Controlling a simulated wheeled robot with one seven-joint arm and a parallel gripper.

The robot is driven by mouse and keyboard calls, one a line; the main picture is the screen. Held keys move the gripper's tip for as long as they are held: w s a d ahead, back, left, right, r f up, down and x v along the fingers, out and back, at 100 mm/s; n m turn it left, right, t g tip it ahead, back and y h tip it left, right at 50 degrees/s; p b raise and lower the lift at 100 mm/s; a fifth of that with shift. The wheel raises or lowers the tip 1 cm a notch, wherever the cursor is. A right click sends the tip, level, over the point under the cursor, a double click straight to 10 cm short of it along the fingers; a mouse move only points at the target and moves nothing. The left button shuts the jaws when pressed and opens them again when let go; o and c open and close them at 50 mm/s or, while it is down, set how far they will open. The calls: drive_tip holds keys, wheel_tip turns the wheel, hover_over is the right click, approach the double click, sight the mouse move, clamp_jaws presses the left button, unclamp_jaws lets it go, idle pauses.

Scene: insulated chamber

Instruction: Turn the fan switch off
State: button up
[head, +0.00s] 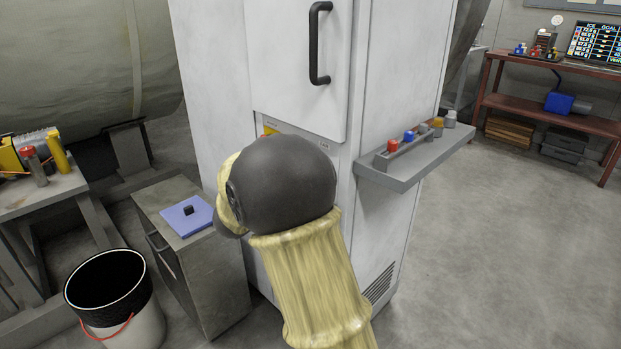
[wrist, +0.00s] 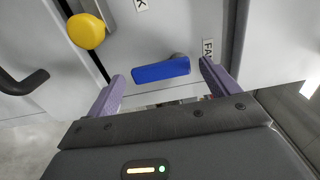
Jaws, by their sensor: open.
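The fan switch (wrist: 161,70) is a blue lever on the white cabinet's panel, with a grey pivot at its right end, near a label (wrist: 207,48) whose visible letters read "FA". It lies nearly level in the wrist view, tilted slightly up to the right. My gripper (wrist: 162,74) is open, with a purple finger on either side of the lever. I cannot tell whether either finger touches it. In the head view my arm hides the switch and the fingers.
A yellow knob (wrist: 86,31) sits at upper left in the wrist view, beside a dark gap. The white cabinet (head: 210,75) has a black door handle (head: 315,45) and a side shelf (head: 400,172) with small coloured items. A grey box (head: 195,260) and a bucket (head: 145,325) stand left.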

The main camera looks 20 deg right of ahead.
drive_tip(key=shift+a, duration=0.1)
drive_tip(key=p+v, duration=0.3)
drive_tip(key=v, duration=1.4)
